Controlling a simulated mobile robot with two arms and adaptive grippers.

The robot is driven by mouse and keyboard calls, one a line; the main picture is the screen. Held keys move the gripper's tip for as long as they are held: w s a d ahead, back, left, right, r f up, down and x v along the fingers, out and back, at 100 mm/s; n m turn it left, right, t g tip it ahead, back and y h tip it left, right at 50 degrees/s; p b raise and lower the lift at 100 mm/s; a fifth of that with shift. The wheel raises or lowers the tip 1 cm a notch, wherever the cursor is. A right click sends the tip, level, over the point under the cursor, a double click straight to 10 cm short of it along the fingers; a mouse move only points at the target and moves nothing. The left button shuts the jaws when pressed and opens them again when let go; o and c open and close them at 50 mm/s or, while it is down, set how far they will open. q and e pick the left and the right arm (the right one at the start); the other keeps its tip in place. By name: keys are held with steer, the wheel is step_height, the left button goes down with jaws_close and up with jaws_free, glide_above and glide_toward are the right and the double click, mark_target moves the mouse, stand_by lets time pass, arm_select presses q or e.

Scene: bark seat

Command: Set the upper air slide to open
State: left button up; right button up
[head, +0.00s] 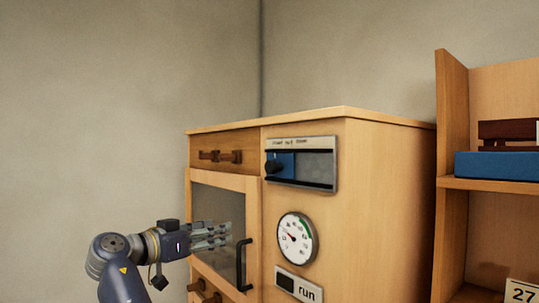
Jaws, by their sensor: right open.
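A grey section (316,167) shows to the right of the plate. Small lettering above the track is too blurred to read surely. My right gripper (226,235) is open, below and left of the slide, in front of the glass door and apart from the knob. My left gripper is not in view.
The cabinet (390,190) has a drawer (228,150) with a handle, a glass door (215,205) with a black handle (243,264), a round gauge (297,238) and a "run" sign (299,287). A shelf (453,150) with a blue item (495,165) stands right.

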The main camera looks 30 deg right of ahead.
mark_target(268, 167)
steer(key=s+r+m+g+h+p, duration=0.1)
steer(key=s+r+m+g, duration=0.1)
steer(key=s+r+m, duration=0.45)
steer(key=s+r+m+g, duration=0.15)
steer(key=s+r, duration=0.25)
steer(key=r, duration=0.5)
steer(key=shift+n+g, duration=0.35)
steer(key=shift+n, duration=0.05)
steer(key=d+p, duration=0.1)
steer(key=d, duration=0.2)
steer(key=d+p, duration=0.1)
steer(key=d, duration=0.2)
steer(key=d+p, duration=0.1)
steer(key=d, duration=0.2)
steer(key=shift+w+d+r+p, duration=0.15)
steer(key=shift+w+r+p, duration=0.1)
steer(key=shift+w+p, duration=0.15)
steer(key=shift+w+d+f, duration=0.1)
steer(key=shift+d+f, duration=0.05)
steer(key=shift+d, duration=0.25)
